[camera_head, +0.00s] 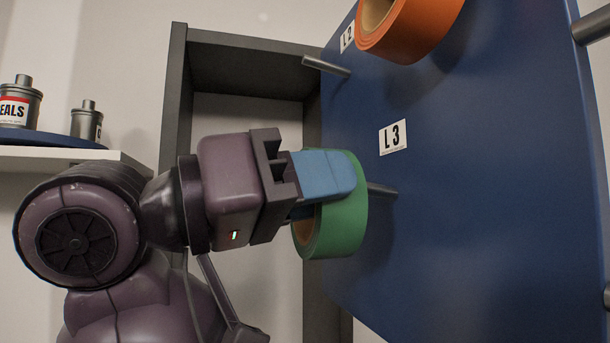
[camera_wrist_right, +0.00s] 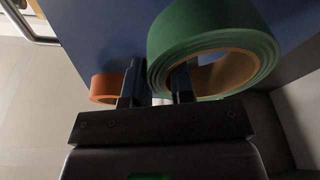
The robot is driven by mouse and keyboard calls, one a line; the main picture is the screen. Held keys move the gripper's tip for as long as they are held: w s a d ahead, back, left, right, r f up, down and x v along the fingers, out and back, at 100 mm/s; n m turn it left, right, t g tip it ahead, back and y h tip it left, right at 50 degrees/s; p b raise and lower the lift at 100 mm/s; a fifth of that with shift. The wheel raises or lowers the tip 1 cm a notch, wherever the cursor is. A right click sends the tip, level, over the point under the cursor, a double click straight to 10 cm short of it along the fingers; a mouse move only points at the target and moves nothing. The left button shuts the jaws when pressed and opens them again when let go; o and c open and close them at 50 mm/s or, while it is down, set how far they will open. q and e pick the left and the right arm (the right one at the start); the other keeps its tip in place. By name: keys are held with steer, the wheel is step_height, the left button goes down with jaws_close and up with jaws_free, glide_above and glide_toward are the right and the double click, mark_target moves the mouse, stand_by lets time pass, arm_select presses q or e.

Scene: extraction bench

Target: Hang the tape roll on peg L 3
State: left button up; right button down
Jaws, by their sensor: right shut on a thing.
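The green tape roll (camera_head: 343,215) with a tan core is held in front of the blue pegboard (camera_head: 480,200). My right gripper (camera_head: 325,175) is shut on its wall, with blue fingers at the roll's upper part. In the right wrist view the roll (camera_wrist_right: 207,28) is at the top and the fingers (camera_wrist_right: 156,85) at its left side. Peg L 3 (camera_head: 383,190) shows between roll and board, below the L 3 label (camera_head: 393,138). The roll hides the rest of the peg, so I cannot tell whether it is threaded. My left gripper is out of view.
An orange tape roll (camera_head: 415,35) hangs on the board above, and also shows in the right wrist view (camera_wrist_right: 105,88). A bare peg (camera_head: 326,66) sticks out near the L 2 label (camera_head: 347,38). A dark frame (camera_head: 178,90) stands behind; a shelf (camera_head: 60,160) holds cans at left.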

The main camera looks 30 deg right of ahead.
mark_target(354, 202)
steer(key=shift+s+d+p, duration=0.15)
steer(key=shift+d+p, duration=0.15)
steer(key=shift+d, duration=0.35)
steer(key=shift+p+x, duration=0.4)
steer(key=shift+x, duration=0.55)
steer(key=shift+s+d+f+b, duration=0.1)
steer(key=shift+d+f+b, duration=0.4)
steer(key=shift+f+b, duration=0.15)
steer(key=shift+s+d+b, duration=0.1)
steer(key=shift+b, duration=0.2)
steer(key=c, duration=0.9)
jaws_free()
steer(key=shift+f, duration=0.1)
